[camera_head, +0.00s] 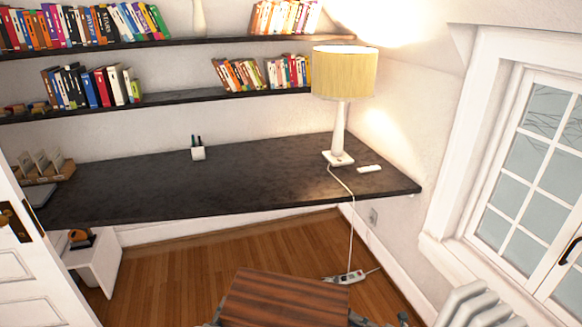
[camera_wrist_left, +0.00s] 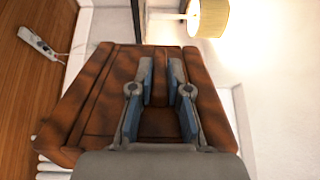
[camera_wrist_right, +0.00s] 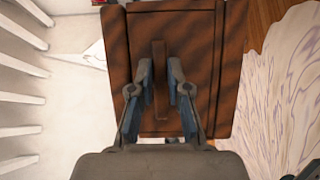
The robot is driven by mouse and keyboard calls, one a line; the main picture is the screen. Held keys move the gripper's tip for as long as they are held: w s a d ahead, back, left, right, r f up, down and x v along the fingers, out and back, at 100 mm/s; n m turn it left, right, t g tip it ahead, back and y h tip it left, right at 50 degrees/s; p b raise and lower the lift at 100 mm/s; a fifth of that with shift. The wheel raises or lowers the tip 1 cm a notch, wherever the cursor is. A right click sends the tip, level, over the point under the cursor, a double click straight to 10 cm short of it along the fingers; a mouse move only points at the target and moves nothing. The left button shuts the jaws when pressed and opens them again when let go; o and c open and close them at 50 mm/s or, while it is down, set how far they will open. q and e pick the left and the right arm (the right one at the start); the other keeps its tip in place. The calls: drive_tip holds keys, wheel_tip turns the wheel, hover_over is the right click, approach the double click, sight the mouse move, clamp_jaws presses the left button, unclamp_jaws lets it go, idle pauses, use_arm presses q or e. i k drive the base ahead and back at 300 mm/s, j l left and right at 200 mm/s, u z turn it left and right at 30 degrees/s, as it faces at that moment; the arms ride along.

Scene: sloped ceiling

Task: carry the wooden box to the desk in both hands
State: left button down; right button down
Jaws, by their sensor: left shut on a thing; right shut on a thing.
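The wooden box (camera_head: 284,298), dark reddish brown with striped grain, is at the bottom middle of the head view, its lower part cut off. My left gripper (camera_wrist_left: 161,72) is shut on one side of the box (camera_wrist_left: 92,100) in the left wrist view. My right gripper (camera_wrist_right: 160,75) is shut on a side of the box (camera_wrist_right: 200,45) in the right wrist view, its fingers around a narrow upright wooden bar. In the head view only small parts of the grippers show at the box's sides. The dark desk (camera_head: 260,187) stands ahead, beyond a strip of floor, apart from the box.
On the desk are a lamp (camera_head: 341,85), a white pen cup (camera_head: 198,153) and a file holder (camera_head: 42,168) at the left. The desk's middle is clear. A power strip (camera_head: 344,278) lies on the floor, a radiator (camera_head: 475,305) stands right, a white door (camera_head: 35,265) left.

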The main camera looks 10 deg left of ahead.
sight(232, 178)
drive_tip(key=i, duration=0.5)
drive_tip(key=i+l+u, duration=0.15)
drive_tip(key=i, duration=0.3)
drive_tip(key=i+l+u, duration=0.15)
drive_tip(key=i+u, duration=0.25)
drive_tip(key=i+l+u, duration=0.25)
drive_tip(key=u, duration=0.15)
drive_tip(key=i, duration=0.1)
